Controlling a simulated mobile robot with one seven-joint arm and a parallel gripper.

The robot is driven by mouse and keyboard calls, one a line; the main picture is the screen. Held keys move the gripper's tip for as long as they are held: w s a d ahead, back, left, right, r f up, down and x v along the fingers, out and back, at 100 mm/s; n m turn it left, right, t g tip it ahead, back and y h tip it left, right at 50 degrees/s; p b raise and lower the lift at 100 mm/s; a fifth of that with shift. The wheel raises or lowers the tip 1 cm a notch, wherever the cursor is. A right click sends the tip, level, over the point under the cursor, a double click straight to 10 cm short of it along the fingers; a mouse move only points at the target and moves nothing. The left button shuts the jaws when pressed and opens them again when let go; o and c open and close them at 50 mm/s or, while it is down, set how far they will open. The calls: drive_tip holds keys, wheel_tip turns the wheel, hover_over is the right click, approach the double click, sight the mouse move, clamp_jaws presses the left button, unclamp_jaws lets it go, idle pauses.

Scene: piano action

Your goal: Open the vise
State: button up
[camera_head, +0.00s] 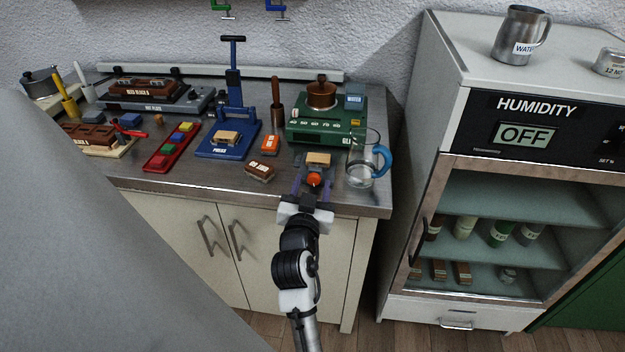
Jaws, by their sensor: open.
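What looks like the vise (330,172) is a small grey device at the front edge of the metal worktop. A light wooden block (318,158) sits at its top, and a round orange-red knob (314,179) faces the front. My gripper (313,185) reaches up from below in front of the vise. Its fingers are open, one on each side of the knob. I cannot tell whether they touch it. My gripper hides the vise's lower front.
A glass jug with a blue handle (382,160) stands close right of the vise. A green glue station (300,130) is behind. A humidity cabinet (450,110) stands right.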

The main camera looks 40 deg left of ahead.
drive_tip(key=shift+w+a, duration=0.25)
drive_tip(key=shift+w, duration=0.2)
drive_tip(key=c, duration=1)
drive_tip(key=shift+o, duration=0.2)
drive_tip(key=n+p, duration=0.2)
drive_tip(key=n, duration=0.3)
drive_tip(key=shift+r+n, duration=0.1)
drive_tip(key=shift+n, duration=0.3)
drive_tip(key=n+p, duration=0.2)
drive_tip(key=n, duration=0.2)
drive_tip(key=shift+n, duration=0.3)
